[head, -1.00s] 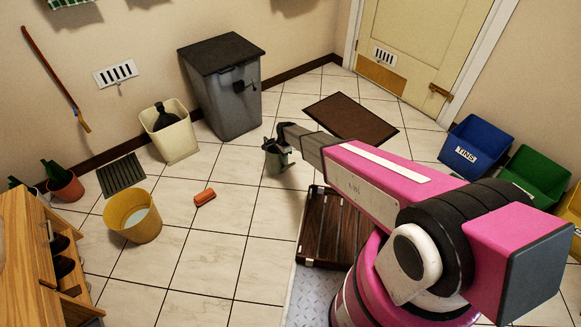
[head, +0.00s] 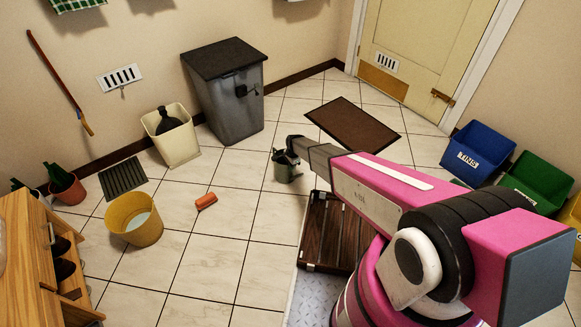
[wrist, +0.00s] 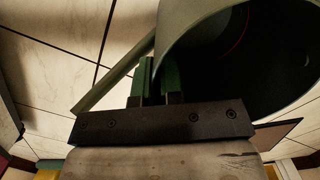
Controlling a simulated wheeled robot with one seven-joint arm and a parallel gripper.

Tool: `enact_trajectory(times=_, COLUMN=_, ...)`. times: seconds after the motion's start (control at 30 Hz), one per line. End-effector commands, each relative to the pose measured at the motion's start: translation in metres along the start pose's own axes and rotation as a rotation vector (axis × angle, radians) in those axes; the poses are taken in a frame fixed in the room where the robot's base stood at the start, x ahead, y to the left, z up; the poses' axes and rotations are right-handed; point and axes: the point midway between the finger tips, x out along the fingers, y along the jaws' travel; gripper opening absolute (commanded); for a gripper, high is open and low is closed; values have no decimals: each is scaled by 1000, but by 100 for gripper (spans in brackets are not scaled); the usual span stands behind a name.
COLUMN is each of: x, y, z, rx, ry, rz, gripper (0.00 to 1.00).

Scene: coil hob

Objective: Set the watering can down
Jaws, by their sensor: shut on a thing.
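The watering can (head: 284,170) is a small grey-green can at the far end of my arm, over the tiled floor in the head view. My gripper (head: 288,154) is shut on it from above. In the wrist view, the can's round, dark open mouth (wrist: 240,45) fills the upper right, and its thin spout (wrist: 115,78) slants to the left. The jaws (wrist: 160,82) sit close at the can's near side; the exact grip point is partly hidden. The can looks low, near the floor; I cannot tell whether its base touches.
A brown slatted wooden piece (head: 328,235) lies nearer me on the right. A grey bin (head: 226,95) and brown mat (head: 352,133) are behind. Bare tiles surround the can's left side.

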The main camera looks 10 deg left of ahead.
Motion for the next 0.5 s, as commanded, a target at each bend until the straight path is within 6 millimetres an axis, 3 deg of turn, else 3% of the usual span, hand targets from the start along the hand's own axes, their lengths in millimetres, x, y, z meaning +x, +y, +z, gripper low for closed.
enact_trajectory(times=0.07, x=2, y=0, z=0, rx=0, ry=0, rz=0, gripper=0)
enact_trajectory(times=0.17, x=2, y=0, z=0, rx=0, ry=0, rz=0, gripper=30)
enact_trajectory(times=0.2, x=2, y=0, z=0, rx=0, ry=0, rz=0, gripper=32)
enact_trajectory(times=0.5, x=0, y=0, z=0, rx=0, ry=0, rz=0, gripper=32)
